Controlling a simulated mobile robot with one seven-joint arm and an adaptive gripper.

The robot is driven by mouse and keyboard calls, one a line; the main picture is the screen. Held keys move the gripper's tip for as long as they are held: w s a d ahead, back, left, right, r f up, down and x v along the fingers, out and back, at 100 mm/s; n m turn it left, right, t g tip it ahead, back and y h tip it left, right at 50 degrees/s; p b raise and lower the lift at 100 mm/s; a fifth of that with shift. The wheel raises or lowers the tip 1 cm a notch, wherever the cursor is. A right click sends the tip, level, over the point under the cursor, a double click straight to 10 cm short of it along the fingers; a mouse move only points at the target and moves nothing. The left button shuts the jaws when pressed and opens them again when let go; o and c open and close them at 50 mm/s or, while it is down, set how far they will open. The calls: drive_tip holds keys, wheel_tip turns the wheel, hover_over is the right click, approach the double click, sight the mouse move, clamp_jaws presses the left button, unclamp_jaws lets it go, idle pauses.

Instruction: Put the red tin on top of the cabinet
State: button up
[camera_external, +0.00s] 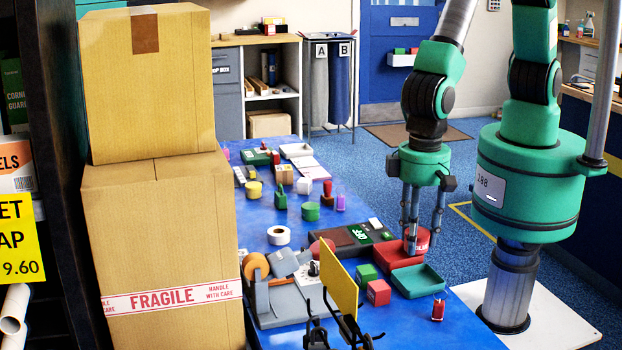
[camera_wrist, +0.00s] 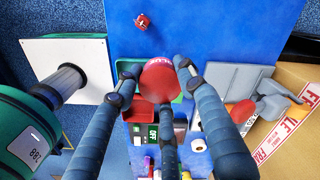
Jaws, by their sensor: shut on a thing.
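The red tin (camera_external: 422,238) is round, with pale lettering on its side. My gripper (camera_external: 413,243) points down over the blue table and is shut on the tin, with its three fingers around it. In the wrist view the tin's round red face (camera_wrist: 158,82) lies between the fingers (camera_wrist: 157,90). It shows over a red tray (camera_external: 393,252); I cannot tell whether it touches anything below. The cabinet (camera_external: 228,85) stands at the back left, grey with open shelves. Its wooden top (camera_external: 230,40) carries a few small items at the right.
A green tray (camera_external: 418,281), green and red cubes (camera_external: 379,292) and a small red item (camera_external: 438,310) are near the gripper. Several small goods crowd the blue table (camera_external: 262,215). Tall stacked cartons (camera_external: 160,240) and a yellow panel (camera_external: 340,287) rise at left and front.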

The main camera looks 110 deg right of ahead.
wheel_tip(320, 180, down, 10)
drive_tip(key=shift+w+r, duration=0.1)
idle(0.6)
drive_tip(key=w+a, duration=0.2)
drive_tip(key=w, duration=0.2)
drive_tip(key=w+a+f+b, duration=0.1)
drive_tip(key=w+a, duration=0.2)
drive_tip(key=w, duration=0.2)
drive_tip(key=w+a+b, duration=0.1)
drive_tip(key=w+a, duration=0.1)
drive_tip(key=w, duration=0.3)
drive_tip(key=shift+a+f, duration=0.25)
drive_tip(key=shift+a, duration=0.05)
drive_tip(key=shift+f+b, duration=0.8)
drive_tip(key=shift+f, duration=0.95)
drive_tip(key=shift+f, duration=0.15)
drive_tip(key=o, duration=1.2)
